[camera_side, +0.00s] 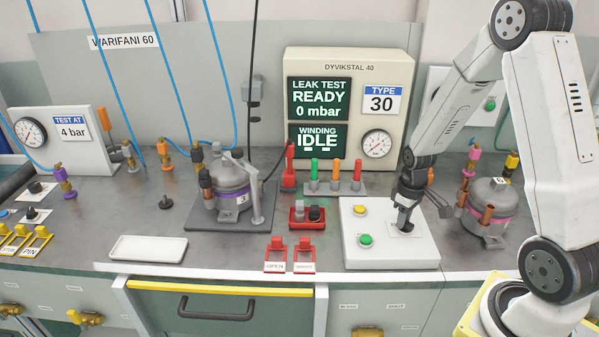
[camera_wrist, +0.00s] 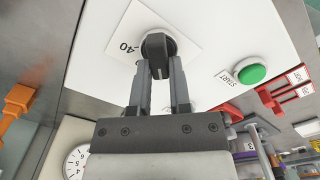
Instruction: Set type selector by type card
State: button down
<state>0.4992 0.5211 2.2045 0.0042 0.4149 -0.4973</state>
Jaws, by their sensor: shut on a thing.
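The type card (camera_side: 382,100) on the tester's front reads "TYPE 30". The type selector, a black knob (camera_wrist: 157,45), sits on a white label plate (camera_wrist: 128,38) on the white control box (camera_side: 362,208). My gripper (camera_side: 404,222) points down over the box. In the wrist view my gripper (camera_wrist: 160,62) is shut on the knob, with a finger on each side. A "40" marking shows beside the knob. The other markings and the knob's exact pointing direction cannot be read, as the gripper covers part of the plate.
A green START button (camera_side: 365,241) and a yellow button (camera_side: 360,209) are on the same box. The tester screen (camera_side: 318,98) reads "READY 0 mbar"; the winding screen (camera_side: 317,139) reads "IDLE". Colored levers (camera_side: 336,172) stand behind; a compressor (camera_side: 487,211) stands to the right.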

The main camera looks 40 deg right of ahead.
jog(key=shift+m, duration=0.4)
jog(key=m, duration=0.3)
jog(key=shift+d, duration=0.15)
jog(key=m, duration=0.5)
jog(key=shift+s+d, duration=0.15)
jog(key=c, duration=0.6)
grip_release()
jog(key=shift+o, duration=0.2)
jog(key=shift+r, duration=0.1)
jog(key=shift+r, duration=3.85)
